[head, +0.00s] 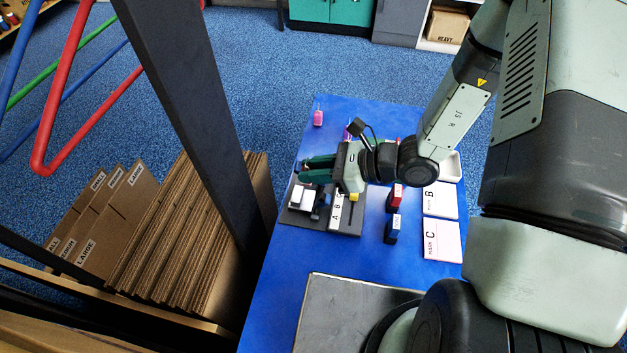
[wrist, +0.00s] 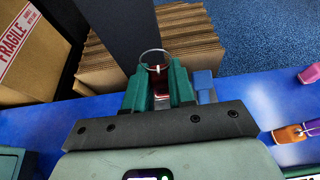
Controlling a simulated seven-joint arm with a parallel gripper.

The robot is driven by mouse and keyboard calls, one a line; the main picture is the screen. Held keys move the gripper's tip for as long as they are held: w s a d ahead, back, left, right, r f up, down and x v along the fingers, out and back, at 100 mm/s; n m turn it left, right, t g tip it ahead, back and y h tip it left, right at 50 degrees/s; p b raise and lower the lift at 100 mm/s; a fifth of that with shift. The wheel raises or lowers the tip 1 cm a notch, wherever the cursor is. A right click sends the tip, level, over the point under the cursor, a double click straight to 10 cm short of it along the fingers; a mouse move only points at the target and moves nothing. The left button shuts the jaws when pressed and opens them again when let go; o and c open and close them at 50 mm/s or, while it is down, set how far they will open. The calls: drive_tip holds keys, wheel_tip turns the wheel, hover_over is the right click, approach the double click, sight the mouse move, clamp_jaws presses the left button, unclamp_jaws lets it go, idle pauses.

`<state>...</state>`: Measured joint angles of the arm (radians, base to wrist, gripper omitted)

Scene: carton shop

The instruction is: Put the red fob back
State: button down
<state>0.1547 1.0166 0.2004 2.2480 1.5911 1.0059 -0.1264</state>
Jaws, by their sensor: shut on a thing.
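My gripper (head: 310,168) is over the far part of the blue table, its teal fingers pointing left. In the wrist view my gripper (wrist: 158,88) is shut on the red fob (wrist: 155,74), a dark red piece with a thin ring standing above it. The fob's lower part is hidden between the fingers, and I cannot make it out in the head view. An orange fob (wrist: 290,133) and a pink fob (wrist: 310,74) show at the right of the wrist view. The pink fob (head: 318,118) stands at the table's far left in the head view.
A dark tray (head: 297,219) and a lettered strip (head: 336,212) lie below my gripper. A red block (head: 394,197), a blue block (head: 392,229) and cards marked B (head: 440,200) and C (head: 442,240) are to the right. Cardboard sheets (head: 190,250) stand left of the table.

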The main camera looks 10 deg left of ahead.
drive_tip(key=w+d, duration=0.6)
drive_tip(key=w, duration=0.6)
drive_tip(key=f, duration=0.3)
drive_tip(key=w+f, duration=0.1)
drive_tip(key=shift+d+f, duration=0.3)
drive_tip(key=shift+d, duration=0.05)
drive_tip(key=shift+f, duration=2.3)
drive_tip(key=shift+f, duration=0.1)
drive_tip(key=c, duration=1.3)
unclamp_jaws()
drive_tip(key=shift+c, duration=0.2)
drive_tip(key=shift+o, duration=0.6)
